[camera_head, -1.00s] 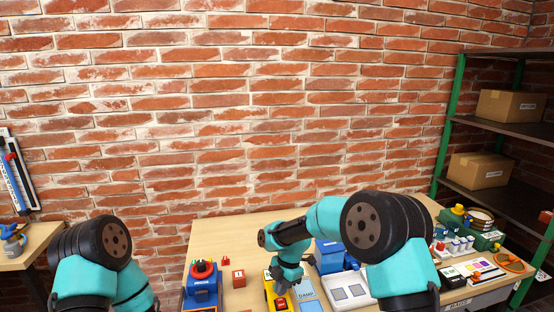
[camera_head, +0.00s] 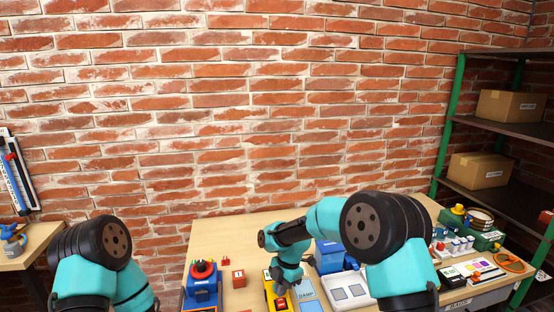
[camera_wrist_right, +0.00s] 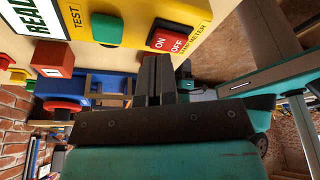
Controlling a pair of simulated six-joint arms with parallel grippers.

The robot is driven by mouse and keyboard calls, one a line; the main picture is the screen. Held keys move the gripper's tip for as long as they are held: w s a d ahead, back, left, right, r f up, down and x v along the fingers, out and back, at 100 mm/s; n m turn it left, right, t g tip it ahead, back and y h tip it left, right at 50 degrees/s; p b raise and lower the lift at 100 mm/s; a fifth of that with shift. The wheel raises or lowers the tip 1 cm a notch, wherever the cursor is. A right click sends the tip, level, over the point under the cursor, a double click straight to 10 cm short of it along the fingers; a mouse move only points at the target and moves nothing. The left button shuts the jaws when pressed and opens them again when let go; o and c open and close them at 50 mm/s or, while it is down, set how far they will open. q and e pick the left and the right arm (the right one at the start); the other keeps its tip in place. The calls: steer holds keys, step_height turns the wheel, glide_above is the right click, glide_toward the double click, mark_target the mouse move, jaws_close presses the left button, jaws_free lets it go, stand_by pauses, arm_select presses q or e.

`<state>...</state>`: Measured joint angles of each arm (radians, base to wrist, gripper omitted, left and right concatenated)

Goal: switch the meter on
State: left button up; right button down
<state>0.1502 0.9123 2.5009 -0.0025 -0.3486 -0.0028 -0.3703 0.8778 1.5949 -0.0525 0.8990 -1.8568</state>
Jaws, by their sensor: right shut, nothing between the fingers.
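The yellow meter (camera_head: 268,286) lies on the wooden table, partly hidden behind my right arm. In the right wrist view its yellow face (camera_wrist_right: 137,20) carries a green button (camera_wrist_right: 107,28), a display marked "REA…", the word TEST, and a red switch (camera_wrist_right: 168,38) marked ON and OFF. Which way the switch is set I cannot tell.
A blue device with a red ring (camera_head: 203,270) and a small red block (camera_head: 239,279) stand left of the meter. A blue card (camera_head: 308,290), a blue box (camera_head: 329,257) and a white tray (camera_head: 349,291) lie to its right. Shelves with cardboard boxes (camera_head: 479,171) stand at right.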

mark_target(281, 298)
steer(key=shift+f, duration=0.95)
stand_by(0.6)
steer(key=shift+r, duration=3.55)
